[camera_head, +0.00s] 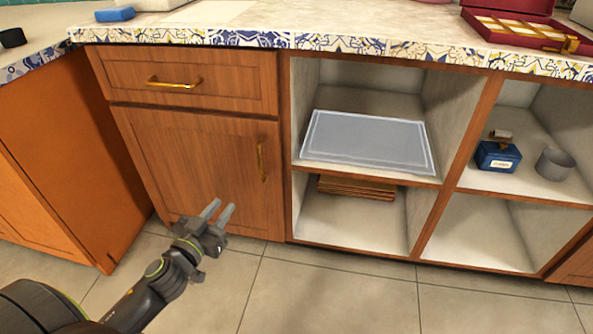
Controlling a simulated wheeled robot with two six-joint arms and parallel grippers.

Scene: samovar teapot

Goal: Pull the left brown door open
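The left brown door (200,165) is a wooden cabinet door below a drawer (220,75), and it looks shut. Its vertical brass handle (262,161) sits near the door's right edge. My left gripper (219,211) is open and empty in front of the lower part of the door. It is below and to the left of the handle and apart from it. My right gripper does not show.
Open shelves right of the door hold a grey tray (367,138), a brown stack (356,187), a blue box (497,156) and a grey cup (553,164). An orange side cabinet (75,150) stands at left. The tiled floor (330,290) is clear.

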